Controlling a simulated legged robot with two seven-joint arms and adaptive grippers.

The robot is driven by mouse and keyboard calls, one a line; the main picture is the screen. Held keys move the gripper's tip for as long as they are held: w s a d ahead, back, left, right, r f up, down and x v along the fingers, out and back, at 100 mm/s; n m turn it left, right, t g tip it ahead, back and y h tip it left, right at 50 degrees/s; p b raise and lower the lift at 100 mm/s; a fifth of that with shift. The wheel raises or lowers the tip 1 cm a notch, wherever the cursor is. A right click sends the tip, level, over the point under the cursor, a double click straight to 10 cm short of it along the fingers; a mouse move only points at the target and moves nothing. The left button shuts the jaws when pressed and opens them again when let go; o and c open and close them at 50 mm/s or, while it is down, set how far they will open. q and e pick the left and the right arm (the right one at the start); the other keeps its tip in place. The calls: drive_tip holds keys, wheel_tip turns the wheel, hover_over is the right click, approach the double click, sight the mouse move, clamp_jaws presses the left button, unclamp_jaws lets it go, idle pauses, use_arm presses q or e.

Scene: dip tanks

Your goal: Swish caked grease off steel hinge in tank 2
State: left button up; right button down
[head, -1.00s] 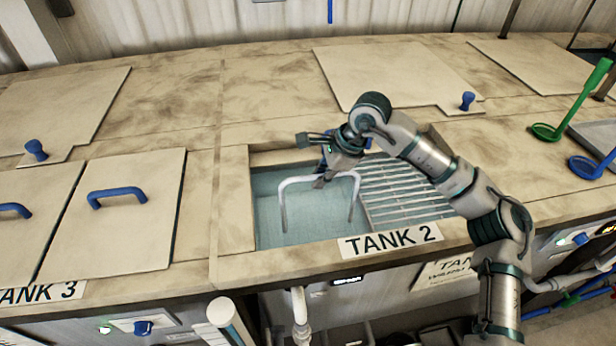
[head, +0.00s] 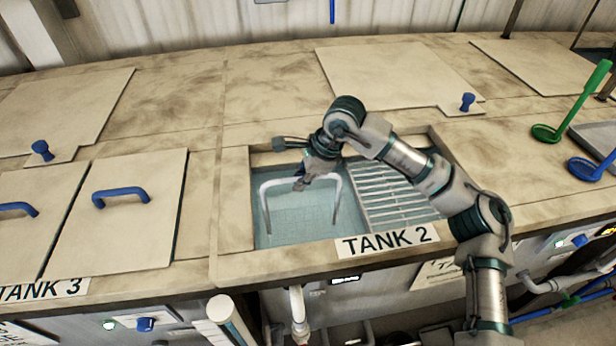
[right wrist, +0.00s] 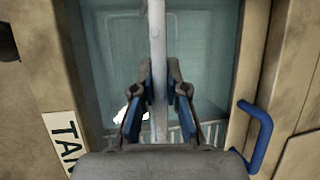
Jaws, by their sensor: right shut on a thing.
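My right gripper (head: 304,183) is shut on the top bar of a pale grey U-shaped handle (head: 335,195) in the open tank 2 (head: 390,239). In the right wrist view the bar (right wrist: 158,50) runs between my gripper's blue-padded fingers (right wrist: 160,100). The handle's two legs reach down into the blue-green liquid (head: 300,222). What hangs below them is not clear, and I cannot make out the steel hinge or its grease. My left gripper is not in view.
A slatted metal rack (head: 390,190) fills the right part of the tank opening. Closed lids with blue handles (head: 120,194) lie to the left, by the tank 3 label (head: 40,290). Green (head: 575,105) and blue (head: 590,165) ladles are at the right.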

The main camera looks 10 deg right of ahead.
sight(287, 180)
drive_tip(key=shift+a+r, duration=0.2)
drive_tip(key=shift+a, duration=1.5)
drive_tip(key=d, duration=0.3)
drive_tip(key=shift+d+f, duration=0.1)
drive_tip(key=shift+d, duration=0.5)
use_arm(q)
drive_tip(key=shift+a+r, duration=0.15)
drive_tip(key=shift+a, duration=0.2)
use_arm(e)
drive_tip(key=shift+a, duration=0.1)
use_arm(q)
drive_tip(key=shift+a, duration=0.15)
